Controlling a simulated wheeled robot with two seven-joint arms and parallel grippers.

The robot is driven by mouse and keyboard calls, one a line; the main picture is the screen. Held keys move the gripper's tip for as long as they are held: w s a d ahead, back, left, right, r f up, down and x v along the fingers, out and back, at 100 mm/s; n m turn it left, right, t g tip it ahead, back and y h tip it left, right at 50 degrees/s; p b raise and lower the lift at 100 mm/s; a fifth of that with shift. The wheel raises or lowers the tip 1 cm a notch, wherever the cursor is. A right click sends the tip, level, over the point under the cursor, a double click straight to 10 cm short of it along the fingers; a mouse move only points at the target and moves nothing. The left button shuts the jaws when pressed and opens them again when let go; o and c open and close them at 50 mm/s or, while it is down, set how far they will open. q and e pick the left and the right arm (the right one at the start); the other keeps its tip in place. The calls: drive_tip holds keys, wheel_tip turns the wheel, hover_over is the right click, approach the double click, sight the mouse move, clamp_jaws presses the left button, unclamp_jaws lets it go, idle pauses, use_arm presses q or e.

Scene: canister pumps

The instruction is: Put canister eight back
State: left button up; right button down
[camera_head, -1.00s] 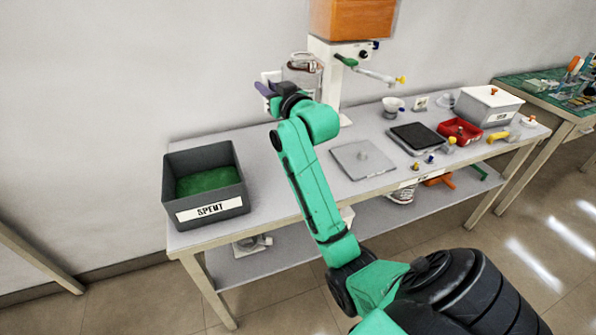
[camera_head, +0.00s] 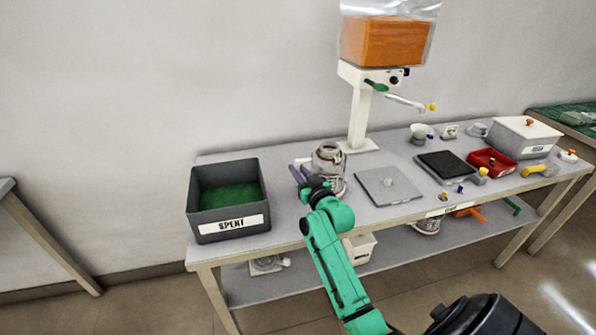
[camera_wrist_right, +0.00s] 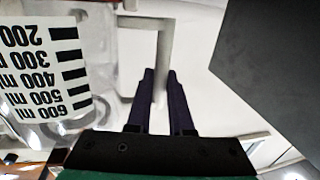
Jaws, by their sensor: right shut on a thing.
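A clear canister (camera_head: 328,160) is upright at the table's left-middle, left of the white pump stand. It also shows in the right wrist view (camera_wrist_right: 90,70), with a black millilitre scale (camera_wrist_right: 45,70). My right gripper (camera_head: 300,174) is on its left side, purple fingers shut. In the wrist view the fingers (camera_wrist_right: 160,88) close on a pale upright bar that looks like the canister's handle. I cannot tell whether the canister rests on the table or hangs just above it. No number eight is readable. My left gripper is not in view.
The black SPENT bin (camera_head: 230,226) stands left of the canister. The pump stand (camera_head: 361,115) bears an orange-filled hopper (camera_head: 385,41). A grey plate (camera_head: 400,193), black pad (camera_head: 447,167), red tray (camera_head: 490,161) and lidded box (camera_head: 526,137) stand to the right.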

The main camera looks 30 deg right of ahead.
drive_tip(key=c, duration=0.8)
unclamp_jaws()
drive_tip(key=shift+s, duration=0.1)
drive_tip(key=s, duration=0.4)
drive_tip(key=s+a, duration=0.1)
drive_tip(key=s, duration=0.6)
drive_tip(key=shift+s+a+r+b, duration=0.1)
drive_tip(key=shift+s+a+b, duration=0.25)
drive_tip(key=shift+s+a, duration=0.05)
